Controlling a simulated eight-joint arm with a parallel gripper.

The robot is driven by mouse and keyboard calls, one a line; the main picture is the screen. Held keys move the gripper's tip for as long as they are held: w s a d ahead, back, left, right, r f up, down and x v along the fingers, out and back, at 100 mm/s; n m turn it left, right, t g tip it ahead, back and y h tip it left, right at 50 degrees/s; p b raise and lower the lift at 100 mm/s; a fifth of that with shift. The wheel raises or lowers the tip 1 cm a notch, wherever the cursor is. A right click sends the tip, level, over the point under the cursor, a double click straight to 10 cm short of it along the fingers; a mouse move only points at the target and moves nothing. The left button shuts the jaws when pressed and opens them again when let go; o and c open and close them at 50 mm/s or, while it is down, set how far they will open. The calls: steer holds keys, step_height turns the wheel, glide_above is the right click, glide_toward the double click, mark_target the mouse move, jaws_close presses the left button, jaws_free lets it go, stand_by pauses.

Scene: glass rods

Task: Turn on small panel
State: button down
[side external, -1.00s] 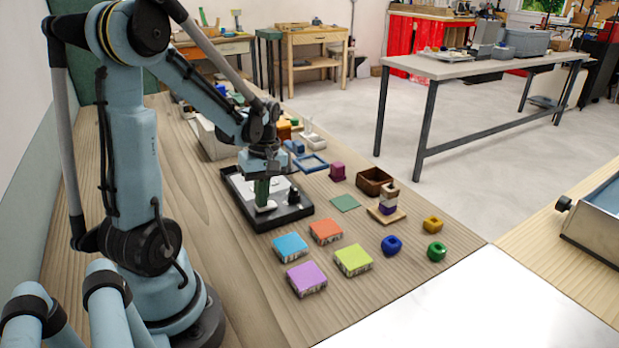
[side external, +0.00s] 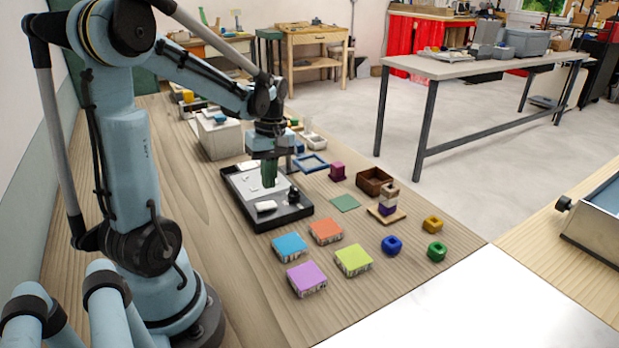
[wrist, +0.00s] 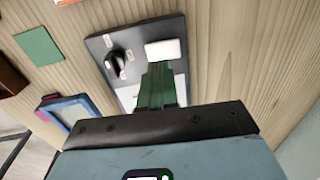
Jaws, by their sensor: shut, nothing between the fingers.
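The small panel is a dark, low-rimmed board (side external: 289,220) with a pale inner face, left of the middle of the table. A white block-like switch (side external: 266,206) lies at its front edge and a black knob (side external: 293,195) stands at its right. Another white piece (side external: 247,165) is at its back edge. The wrist view shows the panel (wrist: 97,44), the knob (wrist: 116,64) and the white switch (wrist: 163,50). My gripper (side external: 268,184) has green fingers, held shut and empty above the panel, behind the white switch. In the wrist view its fingers (wrist: 159,80) hide part of the panel face.
Orange (side external: 326,231), blue (side external: 290,246), purple (side external: 306,278) and lime (side external: 353,260) blocks stand in front of the panel. A green square (side external: 344,203), a blue frame (side external: 310,163) and a brown box (side external: 374,181) lie to the right. A pale box (side external: 218,138) stands behind.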

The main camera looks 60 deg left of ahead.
mark_target(260, 205)
step_height(260, 205, up, 10)
steer(key=w, duration=0.1)
steer(key=shift+w+f, duration=0.2)
steer(key=shift+w, duration=0.1)
steer(key=shift+s+a+g, duration=0.1)
steer(key=shift+s+g, duration=0.2)
steer(key=shift+s, duration=0.45)
steer(key=f, duration=0.4)
steer(key=s+f, duration=0.1)
steer(key=f, duration=0.4)
steer(key=s+f, duration=0.1)
steer(key=f, duration=0.3)
steer(key=shift+s+f, duration=0.1)
steer(key=shift+f, duration=0.3)
